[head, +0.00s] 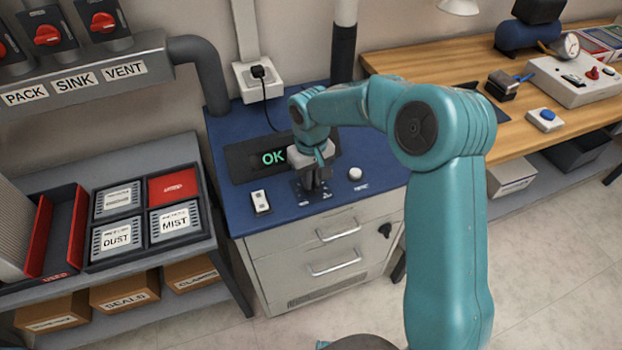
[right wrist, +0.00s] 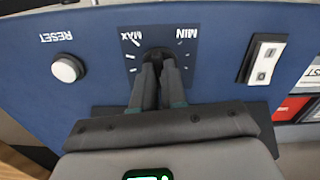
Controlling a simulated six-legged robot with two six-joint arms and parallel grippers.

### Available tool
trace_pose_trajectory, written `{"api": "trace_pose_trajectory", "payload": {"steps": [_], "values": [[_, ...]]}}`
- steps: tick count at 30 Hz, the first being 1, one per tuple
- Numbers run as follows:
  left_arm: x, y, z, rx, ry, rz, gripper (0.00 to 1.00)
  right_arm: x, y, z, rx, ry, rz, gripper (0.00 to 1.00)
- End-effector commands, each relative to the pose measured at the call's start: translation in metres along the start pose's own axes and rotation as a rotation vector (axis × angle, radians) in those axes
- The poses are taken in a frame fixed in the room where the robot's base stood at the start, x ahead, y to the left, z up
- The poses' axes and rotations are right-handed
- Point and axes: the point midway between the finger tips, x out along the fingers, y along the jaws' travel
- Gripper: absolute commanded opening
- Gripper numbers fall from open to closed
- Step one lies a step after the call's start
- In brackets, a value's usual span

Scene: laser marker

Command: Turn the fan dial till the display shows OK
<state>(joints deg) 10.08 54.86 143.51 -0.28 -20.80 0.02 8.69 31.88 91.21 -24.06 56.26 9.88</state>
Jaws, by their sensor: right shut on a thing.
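The display (head: 273,157) on the blue unit reads OK in green in the head view. The fan dial (right wrist: 158,54) sits on the blue panel between the MIN and MAX marks in the right wrist view, largely hidden by my fingers. My right gripper (right wrist: 158,72) is shut on the dial; in the head view the right gripper (head: 316,184) reaches down to the panel in front of the display. My left gripper is not in view.
A white RESET button (right wrist: 68,68) and a white rocker switch (right wrist: 262,58) flank the dial. A shelf with filter trays (head: 120,212) stands at left. A wooden bench (head: 440,75) with tools is at right. Pale floor is clear in front.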

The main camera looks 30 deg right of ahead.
Motion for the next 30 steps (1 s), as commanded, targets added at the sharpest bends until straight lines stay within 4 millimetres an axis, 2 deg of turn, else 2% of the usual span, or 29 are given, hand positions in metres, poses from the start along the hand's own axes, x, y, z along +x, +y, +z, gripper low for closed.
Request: {"api": "trace_pose_trajectory", "payload": {"steps": [10, 26, 27, 28, 29, 30], "values": [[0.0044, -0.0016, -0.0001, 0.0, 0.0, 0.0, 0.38, -0.0029, 0.0009, -0.0019, 0.128, 0.009, 0.001, 0.0], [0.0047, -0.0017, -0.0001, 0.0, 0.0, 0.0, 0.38, -0.0034, 0.001, -0.0022, 0.147, 0.01, 0.001, 0.0], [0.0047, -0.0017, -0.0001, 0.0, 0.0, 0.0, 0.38, -0.0034, 0.001, -0.0022, 0.147, 0.01, 0.001, 0.21], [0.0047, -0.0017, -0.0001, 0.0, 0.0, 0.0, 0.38, -0.0034, 0.0009, -0.0022, 0.147, 0.01, 0.0, 0.31], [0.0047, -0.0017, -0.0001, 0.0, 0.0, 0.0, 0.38, -0.0031, 0.0009, -0.002, 0.147, 0.009, 0.0, 0.37], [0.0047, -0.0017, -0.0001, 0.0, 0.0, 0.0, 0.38, -0.0028, 0.0007, -0.0018, 0.147, 0.008, 0.0, 0.37]]}}
